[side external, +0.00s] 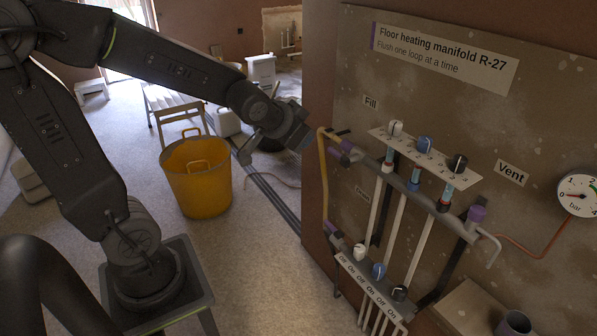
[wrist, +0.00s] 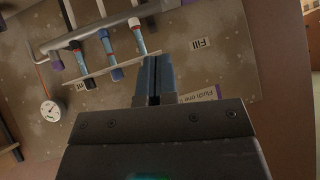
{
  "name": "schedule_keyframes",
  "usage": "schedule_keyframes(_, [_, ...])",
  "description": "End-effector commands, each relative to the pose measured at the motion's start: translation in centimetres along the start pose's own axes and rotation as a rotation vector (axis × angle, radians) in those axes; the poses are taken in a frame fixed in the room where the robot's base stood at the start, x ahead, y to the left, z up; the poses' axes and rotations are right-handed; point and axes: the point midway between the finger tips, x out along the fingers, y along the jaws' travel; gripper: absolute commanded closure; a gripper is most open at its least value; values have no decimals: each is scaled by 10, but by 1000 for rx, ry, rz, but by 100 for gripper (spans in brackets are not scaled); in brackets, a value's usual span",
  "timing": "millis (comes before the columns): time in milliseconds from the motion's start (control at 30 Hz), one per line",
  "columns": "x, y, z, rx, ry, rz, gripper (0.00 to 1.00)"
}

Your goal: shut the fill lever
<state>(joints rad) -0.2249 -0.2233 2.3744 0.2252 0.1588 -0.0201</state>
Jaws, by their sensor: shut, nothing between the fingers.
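My gripper (wrist: 153,75) is shut and empty, pointing at the board. In the side view, my gripper (side external: 303,136) is left of the fill valve, apparently just short of it.
Three manifold loops with white, blue (side external: 424,145) and black knobs stand right of the fill valve. A vent valve (side external: 475,214) and a gauge (side external: 578,196) are farther right. A yellow bucket (side external: 197,177) stands on the floor behind.

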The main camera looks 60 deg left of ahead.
Motion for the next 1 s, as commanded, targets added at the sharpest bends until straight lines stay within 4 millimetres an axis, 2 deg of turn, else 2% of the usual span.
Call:
schedule_keyframes(33, [24,-10,-2,5,26,-13,100])
schedule_keyframes(233, [99,-44,-4,35,200,-19,100])
schedule_keyframes(367, [141,-61,9,37,315,8,100])
schedule_keyframes(500, [176,-74,34,15,446,57,100])
schedule_keyframes(633, [196,-83,63,-29,568,108,100])
schedule_keyframes(800, [203,-88,93,-92,694,154,100])
schedule_keyframes(1000, [204,-89,104,-123,754,174,100])
